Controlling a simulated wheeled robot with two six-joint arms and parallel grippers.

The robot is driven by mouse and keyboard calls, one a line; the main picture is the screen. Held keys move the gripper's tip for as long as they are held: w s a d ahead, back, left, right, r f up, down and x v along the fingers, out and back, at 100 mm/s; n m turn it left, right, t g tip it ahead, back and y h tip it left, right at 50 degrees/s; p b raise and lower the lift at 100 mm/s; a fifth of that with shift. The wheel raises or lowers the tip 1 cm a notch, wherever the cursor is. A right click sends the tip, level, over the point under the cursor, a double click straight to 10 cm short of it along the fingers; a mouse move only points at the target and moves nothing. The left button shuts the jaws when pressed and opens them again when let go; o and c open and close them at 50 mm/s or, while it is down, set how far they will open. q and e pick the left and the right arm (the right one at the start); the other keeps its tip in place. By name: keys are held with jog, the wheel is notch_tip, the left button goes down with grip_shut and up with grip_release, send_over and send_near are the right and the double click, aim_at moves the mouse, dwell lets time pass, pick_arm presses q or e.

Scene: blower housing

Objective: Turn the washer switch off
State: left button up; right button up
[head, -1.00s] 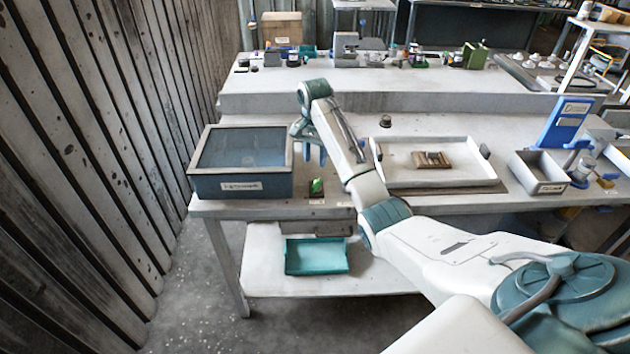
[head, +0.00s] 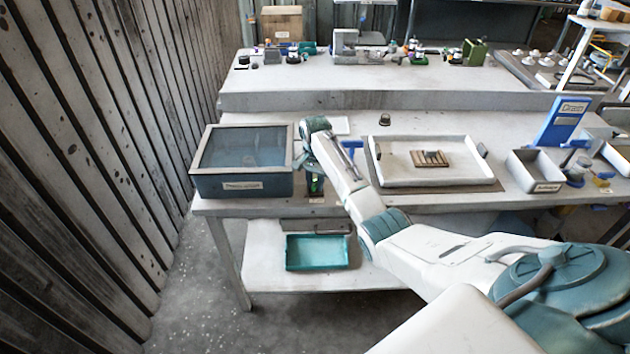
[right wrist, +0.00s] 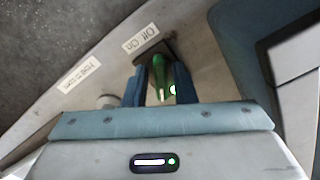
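The green washer switch (right wrist: 160,78) stands on a dark base near the table's front edge. A white Off/On label (right wrist: 141,38) lies beside it. My right gripper (right wrist: 160,90) has its two blue fingers on either side of the switch, with a gap at the left finger; touch at the right finger cannot be told. In the head view the switch (head: 315,186) is a small dark green spot beside the blue-grey washer box (head: 243,186), mostly covered by my right gripper (head: 318,168). Which way the switch is set cannot be told. My left gripper is out of view.
A white tray (head: 470,183) with a brown slatted piece lies right of my arm. A grey bin (head: 535,172) and a blue stand (head: 563,120) are further right. A teal tray (head: 317,252) sits on the lower shelf. A second label (right wrist: 78,74) is near the table edge.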

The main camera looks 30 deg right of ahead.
grip_shut()
jog(key=shift+r+n+p, duration=0.2)
jog(key=shift+n+p, duration=0.8)
jog(key=n+p, duration=0.1)
jog(key=n, duration=0.1)
jog(key=shift+s+d+n+p, duration=0.1)
jog(key=shift+n+p, duration=0.2)
jog(key=shift+n, duration=0.1)
jog(key=n+p, duration=0.1)
jog(key=n, duration=0.2)
jog(key=shift+d, duration=0.1)
jog(key=shift+d+f+n+p, duration=0.1)
jog(key=shift+n+p, duration=0.55)
jog(key=shift+n, duration=1.35)
